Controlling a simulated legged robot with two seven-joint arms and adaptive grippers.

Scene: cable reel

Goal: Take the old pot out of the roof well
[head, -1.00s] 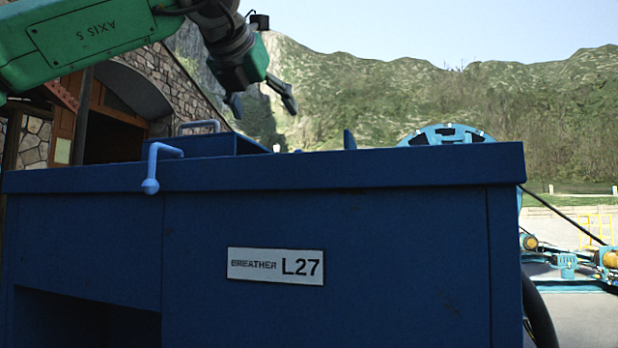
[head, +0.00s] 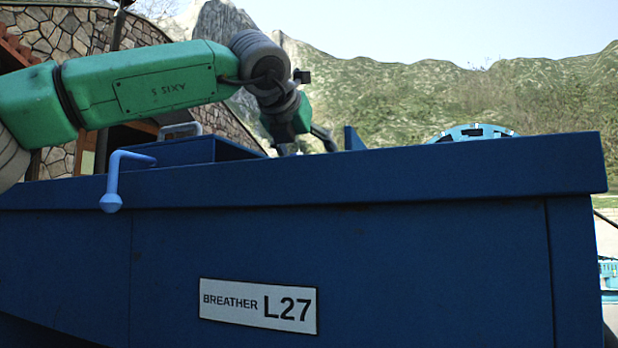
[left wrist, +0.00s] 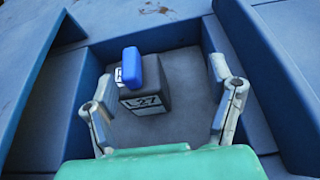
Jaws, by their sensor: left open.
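The old pot (left wrist: 146,92) is a dark grey block with a white "L-27" label and a bright blue top part. It stands on the floor of the roof well (left wrist: 190,65), a blue-walled recess, in the left wrist view. My left gripper is open above the well, its fingers (left wrist: 163,88) apart on either side of the pot and not visibly touching it. In the head view the left gripper (head: 305,143) hangs just above the cabinet's roof edge, its lower part partly hidden. The pot and well are hidden there. My right gripper is not in view.
The blue cabinet (head: 380,240) with a "BREATHER L27" plate (head: 258,305) fills the front. A bent light-blue handle (head: 113,180) sticks out at its left. A blue box with a grey handle (head: 180,150) and an upright blue plate (head: 353,139) stand on the roof.

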